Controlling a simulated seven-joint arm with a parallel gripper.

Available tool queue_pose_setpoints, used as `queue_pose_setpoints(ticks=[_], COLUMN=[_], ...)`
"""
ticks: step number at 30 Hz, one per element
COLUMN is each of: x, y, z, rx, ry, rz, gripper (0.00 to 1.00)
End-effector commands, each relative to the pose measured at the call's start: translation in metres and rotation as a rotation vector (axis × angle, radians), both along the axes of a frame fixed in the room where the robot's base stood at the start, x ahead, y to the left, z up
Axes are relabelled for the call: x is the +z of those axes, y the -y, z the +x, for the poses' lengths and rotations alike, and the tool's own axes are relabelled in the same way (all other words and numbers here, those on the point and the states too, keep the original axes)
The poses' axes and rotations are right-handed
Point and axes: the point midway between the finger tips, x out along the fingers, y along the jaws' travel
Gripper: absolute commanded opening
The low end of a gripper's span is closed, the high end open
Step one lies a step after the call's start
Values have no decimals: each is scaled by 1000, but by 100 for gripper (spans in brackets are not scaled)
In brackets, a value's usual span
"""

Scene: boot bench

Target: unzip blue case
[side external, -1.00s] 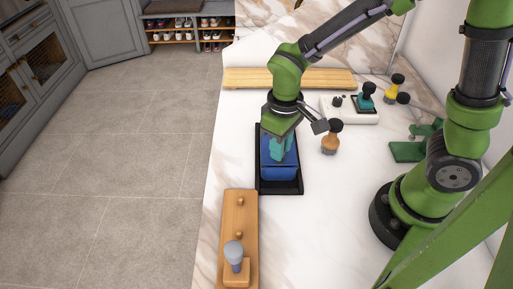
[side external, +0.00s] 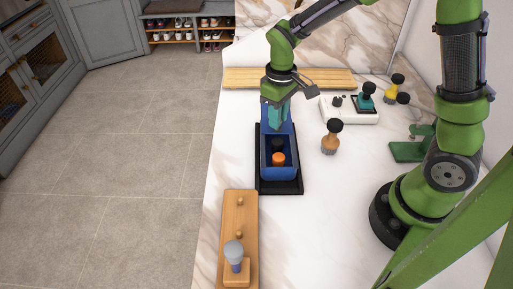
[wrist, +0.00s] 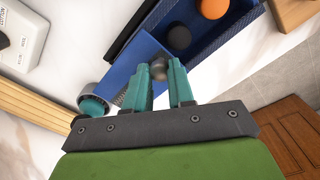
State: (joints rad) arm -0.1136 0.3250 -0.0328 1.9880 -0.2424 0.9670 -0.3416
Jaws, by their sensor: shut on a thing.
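The blue case (side external: 266,172) sits in a black tray (side external: 293,187) on the marble bench. Its near part is open and shows an orange round thing (side external: 278,159) and a black round thing (side external: 278,145) inside. Its far part is under my gripper. My gripper (side external: 275,127) is over the far end of the case in the side view. In the wrist view its teal fingers (wrist: 167,85) are shut on a small grey knob, the zip pull (wrist: 159,71), at the case. The black ball (wrist: 178,37) and orange ball (wrist: 213,7) show beyond the fingers.
A wooden board (side external: 240,214) with pegs and a grey-topped handle lies at the front left. A tan, black-topped handle (side external: 331,139) stands right of the case. A white block (side external: 350,110) and wooden plank (side external: 300,78) lie behind.

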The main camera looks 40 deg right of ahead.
Motion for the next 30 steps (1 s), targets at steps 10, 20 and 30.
queue_pose_setpoints(ticks=[10,20,30], x=[0,1,49], y=[0,0,-1], z=[0,0,1], rx=[0,0,0], ry=[1,0,7], rz=[-1,0,1], gripper=[42,50,50])
